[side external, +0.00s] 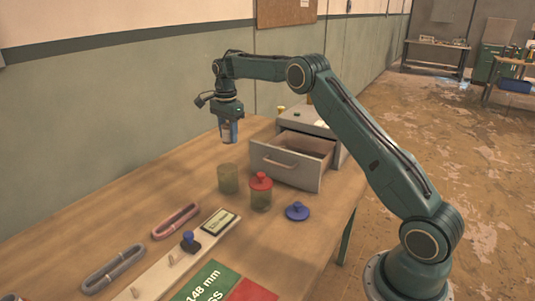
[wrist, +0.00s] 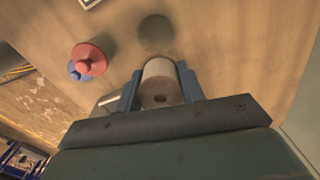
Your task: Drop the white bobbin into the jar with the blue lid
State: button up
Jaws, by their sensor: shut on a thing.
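My gripper (side external: 229,129) is shut on the white bobbin (wrist: 161,84), whose end with a central hole shows between the fingers in the wrist view. In the side view the bobbin is mostly covered by the fingers. It hangs well above an open, lidless greenish jar (side external: 228,178), which also shows in the wrist view (wrist: 155,34) just ahead of the bobbin. A blue lid (side external: 297,211) with a knob lies on the table, off any jar. In the wrist view the blue lid (wrist: 74,73) is partly covered by the red one.
A jar with a red lid (side external: 260,193) stands close right of the open jar. Behind it is a grey cabinet with its drawer (side external: 287,165) pulled out. A rail with a blue-knobbed stamp (side external: 190,241) and two looped bundles (side external: 175,220) lie in front.

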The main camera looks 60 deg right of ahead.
aim_at(227, 125)
jog(key=shift+f, duration=0.15)
jog(key=shift+f, duration=2.9)
jog(key=o, duration=1)
jog(key=shift+o, duration=0.2)
jog(key=shift+r, duration=0.15)
notch_tip(227, 125, up, 12)
jog(key=shift+w+r, duration=0.1)
jog(key=shift+r, duration=0.7)
jog(key=shift+a, duration=0.1)
